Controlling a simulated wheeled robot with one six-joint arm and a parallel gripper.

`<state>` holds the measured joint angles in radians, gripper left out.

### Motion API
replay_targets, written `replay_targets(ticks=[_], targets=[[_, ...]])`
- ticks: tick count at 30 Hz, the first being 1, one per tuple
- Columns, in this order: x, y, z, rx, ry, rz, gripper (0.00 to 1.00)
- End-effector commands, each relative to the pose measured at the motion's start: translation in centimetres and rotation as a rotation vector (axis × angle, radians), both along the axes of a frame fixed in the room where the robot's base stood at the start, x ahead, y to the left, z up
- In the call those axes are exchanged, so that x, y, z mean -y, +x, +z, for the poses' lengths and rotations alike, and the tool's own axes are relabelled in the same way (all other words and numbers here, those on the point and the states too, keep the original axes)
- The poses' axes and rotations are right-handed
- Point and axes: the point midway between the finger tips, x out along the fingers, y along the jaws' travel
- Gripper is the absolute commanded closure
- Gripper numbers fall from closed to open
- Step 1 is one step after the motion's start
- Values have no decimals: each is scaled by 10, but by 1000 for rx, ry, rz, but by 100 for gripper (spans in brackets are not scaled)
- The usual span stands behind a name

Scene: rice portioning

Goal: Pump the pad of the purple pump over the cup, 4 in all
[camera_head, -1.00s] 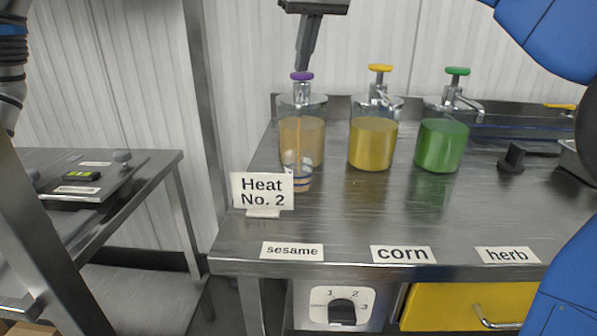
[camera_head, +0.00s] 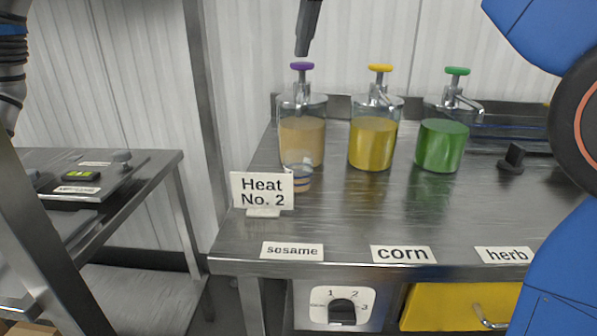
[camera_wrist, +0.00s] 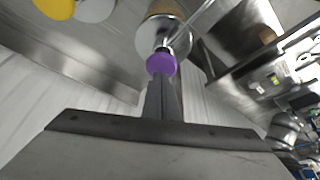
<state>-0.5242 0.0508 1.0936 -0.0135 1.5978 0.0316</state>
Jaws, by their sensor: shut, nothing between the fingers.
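The purple pump's pad (camera_head: 301,66) tops a clear jar of tan liquid (camera_head: 302,140) at the left of the counter, behind the "sesame" label. The pad is raised. My gripper (camera_head: 302,52) is shut and empty, pointing down just above the pad, with a small gap between them. In the wrist view the shut fingertips (camera_wrist: 163,78) line up with the purple pad (camera_wrist: 160,63). The small clear cup (camera_head: 300,179) stands in front of the jar with some tan liquid and blue bands. The "Heat No. 2" sign partly hides it.
A yellow-topped corn pump (camera_head: 374,140) and a green-topped herb pump (camera_head: 442,143) stand to the right. The "Heat No. 2" sign (camera_head: 262,190) stands at the counter's left front. A heat dial (camera_head: 342,311) is below. The counter front is clear.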

Motion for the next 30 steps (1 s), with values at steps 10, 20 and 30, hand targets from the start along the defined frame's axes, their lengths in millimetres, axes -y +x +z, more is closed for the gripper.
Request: replay_targets(ticks=[10, 20, 30], targets=[[0, 0, 0, 0, 0, 0, 100], [0, 0, -2, 0, 0, 0, 100], [0, 0, -12, 0, 0, 0, 100]])
